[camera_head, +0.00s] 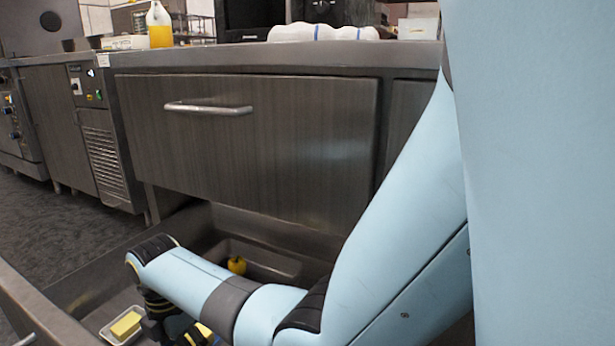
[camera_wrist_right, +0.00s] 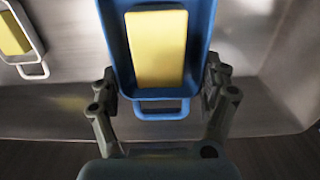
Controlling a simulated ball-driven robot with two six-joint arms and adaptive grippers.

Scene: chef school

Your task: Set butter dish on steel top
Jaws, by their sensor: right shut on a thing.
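A blue butter dish (camera_wrist_right: 119,55) with a yellow block of butter (camera_wrist_right: 157,48) in it is in the right wrist view. Its near end, with a small loop handle, lies between the fingers of my right gripper (camera_wrist_right: 161,90), which is shut on the dish. In the head view my right arm reaches down into an open drawer, and the gripper is partly hidden at the bottom edge. The steel top (camera_head: 225,58) runs above the closed drawer front. My left gripper is not in view.
A white dish with butter (camera_head: 107,334) lies in the open drawer (camera_head: 75,283), left of my gripper; it also shows in the right wrist view (camera_wrist_right: 33,58). White rolled cloths (camera_head: 322,33) and a bottle (camera_head: 159,27) stand on the top.

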